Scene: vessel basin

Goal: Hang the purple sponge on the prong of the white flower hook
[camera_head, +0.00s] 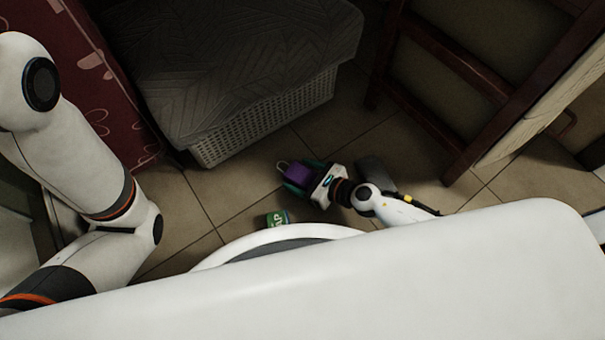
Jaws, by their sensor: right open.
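The purple sponge (298,172) is small in the middle of the view, above the tiled floor in the picture, with a pale loop at its left end. My right gripper (301,177) reaches in from the right; its dark fingers are open and lie on either side of the sponge. I cannot tell whether they touch it. The white flower hook does not show. My left arm is at the left, but its gripper is out of view.
A green container with white lettering (277,218) is just below the sponge. A white perforated basket (265,115) with a dark cover stands behind. A red patterned panel (85,75) is at the left, and a dark wooden frame (480,75) at the right. Tiled floor shows between.

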